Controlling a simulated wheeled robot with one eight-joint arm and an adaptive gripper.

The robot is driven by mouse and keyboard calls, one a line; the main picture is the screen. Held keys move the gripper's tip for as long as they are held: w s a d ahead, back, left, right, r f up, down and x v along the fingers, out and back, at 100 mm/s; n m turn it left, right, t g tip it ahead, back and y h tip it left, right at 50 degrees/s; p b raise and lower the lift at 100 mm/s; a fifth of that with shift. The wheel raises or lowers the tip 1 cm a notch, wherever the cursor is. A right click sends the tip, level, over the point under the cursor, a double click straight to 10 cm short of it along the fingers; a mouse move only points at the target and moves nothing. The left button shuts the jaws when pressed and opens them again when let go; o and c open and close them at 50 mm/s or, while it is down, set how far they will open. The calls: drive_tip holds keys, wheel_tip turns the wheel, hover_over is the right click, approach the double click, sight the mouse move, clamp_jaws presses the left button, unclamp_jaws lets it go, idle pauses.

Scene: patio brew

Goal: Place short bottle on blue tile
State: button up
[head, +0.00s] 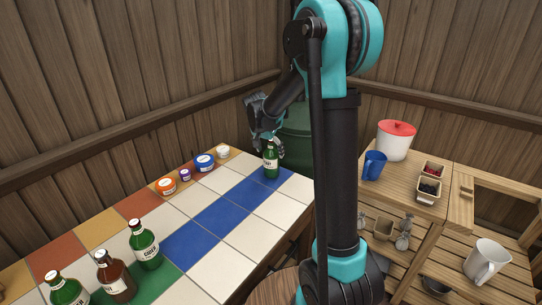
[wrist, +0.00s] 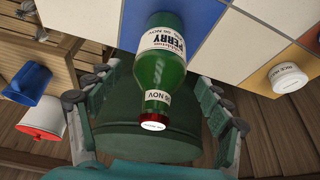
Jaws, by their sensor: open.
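A short green bottle (head: 271,161) with a white label and red cap stands upright at the far end of the tiled counter. Its base is on a blue tile (head: 262,183), which also shows beside the bottle in the wrist view (wrist: 203,12). The wrist view shows the bottle (wrist: 160,67) with its label reading PERRY. My gripper (head: 268,140) is open at the bottle's upper part. In the wrist view its fingers (wrist: 158,80) are spread on both sides of the neck and shoulder, with visible gaps.
Several small jars, including a blue one (head: 205,163), line the counter's back edge. A brown bottle (head: 116,277) and green bottles (head: 146,246) stand at the near left. A wooden side table at right holds a blue cup (head: 374,166), a red-lidded pot (head: 396,145) and a mug (head: 487,262).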

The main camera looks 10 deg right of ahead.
drive_tip(key=v, duration=0.8)
drive_tip(key=s+d+f+n+y, duration=0.1)
drive_tip(key=s+f, duration=0.3)
drive_tip(key=s, duration=0.5)
drive_tip(key=s+d+f+n, duration=0.3)
drive_tip(key=s+f+n, duration=0.1)
drive_tip(key=s, duration=0.6)
drive_tip(key=s+d+f+n+y, duration=0.1)
drive_tip(key=s+f, duration=0.4)
drive_tip(key=s, duration=0.5)
drive_tip(key=shift+s+d+f+n+t+y, duration=0.25)
drive_tip(key=shift+d+f+n+t+y, duration=0.1)
drive_tip(key=shift+d+n, duration=0.45)
